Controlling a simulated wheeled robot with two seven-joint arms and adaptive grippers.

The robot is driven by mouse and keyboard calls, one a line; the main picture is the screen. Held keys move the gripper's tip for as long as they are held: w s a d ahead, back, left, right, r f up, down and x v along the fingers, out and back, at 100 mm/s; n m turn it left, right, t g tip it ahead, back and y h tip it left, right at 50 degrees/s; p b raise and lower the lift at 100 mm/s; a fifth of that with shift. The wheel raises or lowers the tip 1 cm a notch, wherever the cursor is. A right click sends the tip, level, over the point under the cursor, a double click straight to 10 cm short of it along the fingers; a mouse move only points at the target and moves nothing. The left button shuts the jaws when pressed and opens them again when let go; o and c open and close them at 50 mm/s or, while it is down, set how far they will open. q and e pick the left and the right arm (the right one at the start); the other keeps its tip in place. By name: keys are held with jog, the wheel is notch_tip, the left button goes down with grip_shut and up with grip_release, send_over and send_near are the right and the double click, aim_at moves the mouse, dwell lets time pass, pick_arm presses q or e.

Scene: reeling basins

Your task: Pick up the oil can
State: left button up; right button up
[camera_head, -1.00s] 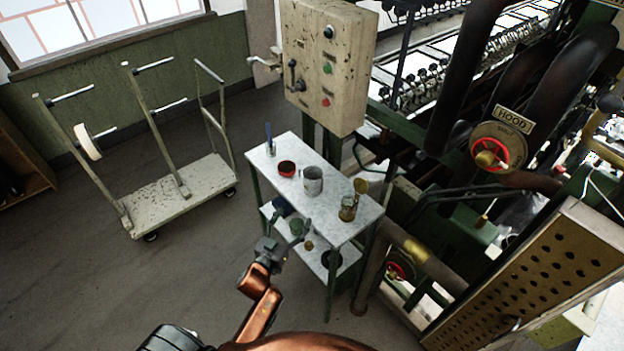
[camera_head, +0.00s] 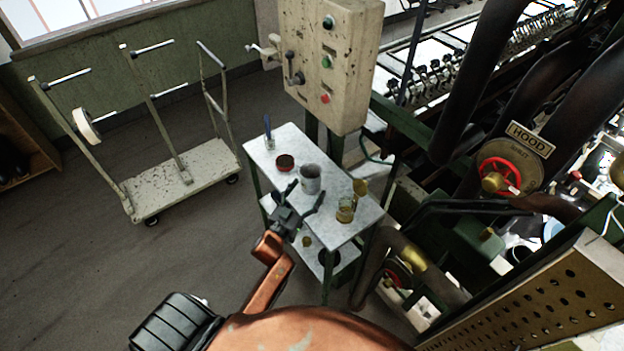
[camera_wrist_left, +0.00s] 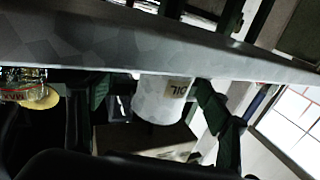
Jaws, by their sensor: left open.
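The oil can (camera_head: 310,181) is a small grey metal can standing on the pale top of a small green-legged table (camera_head: 335,225). In the left wrist view, which is upside down, the can (camera_wrist_left: 158,100) shows a label reading "OIL". My left gripper (camera_head: 305,194) is open and empty at the near edge of the tabletop, in front of the can. In the left wrist view its two fingers (camera_wrist_left: 150,92) stand apart on either side of the can. I cannot tell whether they touch it. My right gripper is not in view.
A control box (camera_head: 328,60) stands behind. A cart (camera_head: 190,180) is at left; machinery fills the right.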

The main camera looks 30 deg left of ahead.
aim_at(315, 174)
pick_arm(q)
jog(key=w, duration=0.1)
jog(key=w+a, duration=0.1)
jog(key=w, duration=0.1)
jog(key=shift+w+a+r, duration=0.2)
jog(key=shift+w+r, duration=0.05)
jog(key=shift+w, duration=0.6)
jog(key=shift+c, duration=0.6)
jog(key=c, duration=1.4)
